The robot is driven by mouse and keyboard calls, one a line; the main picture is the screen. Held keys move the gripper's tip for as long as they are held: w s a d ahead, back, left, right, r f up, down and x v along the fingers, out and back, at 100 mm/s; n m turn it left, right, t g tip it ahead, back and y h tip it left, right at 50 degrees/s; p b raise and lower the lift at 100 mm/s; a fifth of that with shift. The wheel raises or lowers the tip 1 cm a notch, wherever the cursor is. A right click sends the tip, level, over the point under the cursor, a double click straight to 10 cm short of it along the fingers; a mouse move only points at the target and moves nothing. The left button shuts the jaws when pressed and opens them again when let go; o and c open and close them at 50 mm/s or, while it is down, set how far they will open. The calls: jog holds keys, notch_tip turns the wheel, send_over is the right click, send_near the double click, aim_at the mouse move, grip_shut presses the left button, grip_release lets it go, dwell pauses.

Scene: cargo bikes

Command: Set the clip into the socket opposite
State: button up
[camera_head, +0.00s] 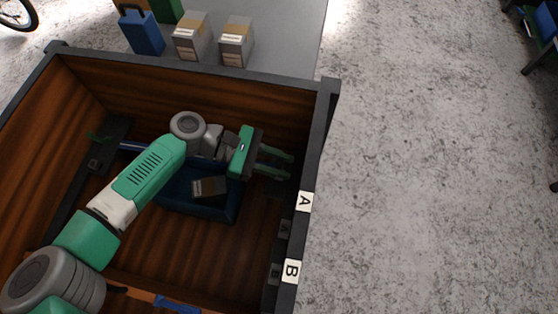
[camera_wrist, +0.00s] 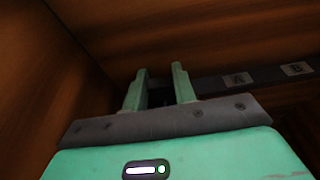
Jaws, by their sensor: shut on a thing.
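My gripper (camera_head: 290,166) is inside the wooden cargo box, its fingers pointing at the right wall close to the end of the dark rail there. In the wrist view, a small dark thing, apparently the clip (camera_wrist: 160,97), shows between the fingers (camera_wrist: 160,72); its shape is hard to make out. The right rail (camera_head: 281,250) carries labels A (camera_wrist: 235,79) and B (camera_wrist: 297,69). The socket opening itself is hidden or too dark to tell.
A blue tray (camera_head: 190,209) with a small grey box (camera_head: 209,187) stands on the box floor under my arm. The box's dark rim (camera_head: 327,130) rises close to my gripper. Two cartons (camera_head: 237,42) and a blue container (camera_head: 142,34) stand outside beyond the far wall.

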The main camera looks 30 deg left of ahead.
jog(key=shift+f+b, duration=0.75)
jog(key=shift+f, duration=0.1)
jog(key=o, duration=1.1)
jog(key=shift+c, duration=0.2)
jog(key=v, duration=0.8)
jog(key=shift+p, duration=0.45)
